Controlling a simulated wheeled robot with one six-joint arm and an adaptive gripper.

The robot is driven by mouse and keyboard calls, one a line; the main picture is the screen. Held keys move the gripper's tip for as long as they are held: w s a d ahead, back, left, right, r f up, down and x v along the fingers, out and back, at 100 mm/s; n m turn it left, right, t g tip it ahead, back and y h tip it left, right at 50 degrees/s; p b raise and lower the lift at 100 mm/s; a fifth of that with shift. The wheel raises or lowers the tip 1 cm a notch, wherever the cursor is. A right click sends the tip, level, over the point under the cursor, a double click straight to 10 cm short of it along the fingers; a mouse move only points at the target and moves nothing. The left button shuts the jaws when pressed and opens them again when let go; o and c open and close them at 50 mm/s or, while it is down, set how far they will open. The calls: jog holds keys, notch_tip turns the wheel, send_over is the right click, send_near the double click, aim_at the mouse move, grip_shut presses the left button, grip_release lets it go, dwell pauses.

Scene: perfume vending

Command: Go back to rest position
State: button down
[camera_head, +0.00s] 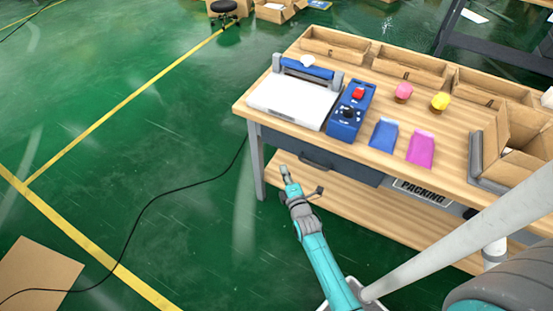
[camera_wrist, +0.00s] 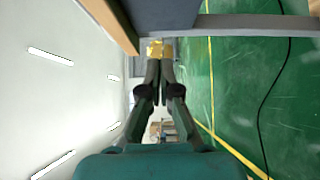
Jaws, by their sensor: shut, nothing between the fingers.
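My gripper (camera_head: 287,175) is in front of the packing table (camera_head: 262,107), below its top and beside the left front leg in the head view. My teal arm reaches up to it from the bottom of the picture. In the wrist view my gripper (camera_wrist: 160,48) has its fingertips together with nothing between them. The table's wooden edge and grey leg lie close above the fingers in that view.
The tabletop holds a white sealing machine (camera_head: 293,98), a blue control box (camera_head: 351,110), blue (camera_head: 384,134) and pink (camera_head: 421,149) pouches, pink (camera_head: 403,90) and yellow (camera_head: 440,101) capped items, and cardboard boxes. A black cable (camera_head: 150,203) crosses the green floor, which is mostly clear at left.

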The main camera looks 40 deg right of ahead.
jog(key=shift+s+a, duration=0.1)
jog(key=s+a+r+m+y, duration=0.1)
jog(key=s+a+m+y, duration=0.15)
jog(key=s+a, duration=0.65)
jog(key=s+a+r+m+y, duration=0.1)
jog(key=s+a+m, duration=0.2)
jog(key=s+a, duration=0.55)
jog(key=s+a+r+m+y, duration=0.2)
jog(key=s+r+m, duration=0.1)
jog(key=s+r, duration=0.5)
jog(key=s+a+r+m+g+y, duration=0.1)
jog(key=s+a+r+m+y, duration=0.1)
jog(key=s+r, duration=0.6)
jog(key=s+a+m, duration=0.1)
jog(key=s+m, duration=0.1)
jog(key=s, duration=0.2)
jog(key=shift+r+g, duration=0.3)
jog(key=shift+r, duration=0.05)
jog(key=shift+d+m, duration=0.1)
jog(key=shift+m, duration=0.15)
